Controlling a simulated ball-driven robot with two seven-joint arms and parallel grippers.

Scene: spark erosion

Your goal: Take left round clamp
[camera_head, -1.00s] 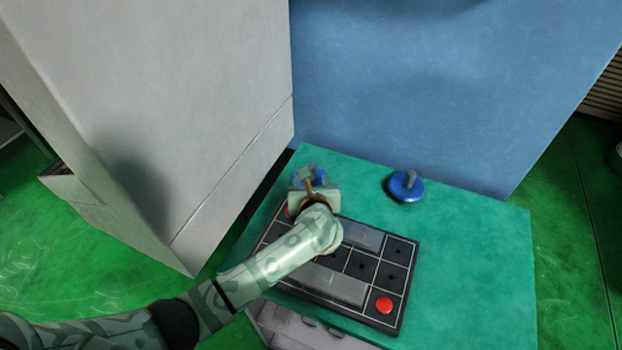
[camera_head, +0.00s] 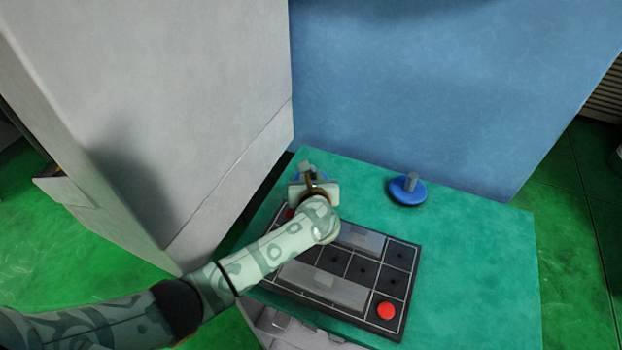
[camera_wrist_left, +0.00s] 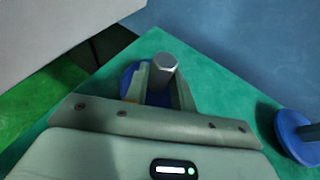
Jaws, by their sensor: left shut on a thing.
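The left round clamp is a blue disc with a grey upright stem; in the left wrist view the stem (camera_wrist_left: 163,72) stands between the fingers and part of the blue disc (camera_wrist_left: 128,76) shows behind them. In the head view my left gripper (camera_head: 309,172) is at the back left of the green table top, and it mostly hides this clamp. My left gripper (camera_wrist_left: 165,92) is shut on the stem. A second blue round clamp (camera_head: 407,189) with a grey stem stands to the right on the table; it also shows in the left wrist view (camera_wrist_left: 296,136). My right gripper is not in view.
A black gridded tray (camera_head: 397,282) with a red button-like piece (camera_head: 386,311) lies on the green table top (camera_head: 470,250), partly under my left arm. A pale cabinet (camera_head: 170,120) rises at the left and a blue wall (camera_head: 440,90) behind. The table's right side is clear.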

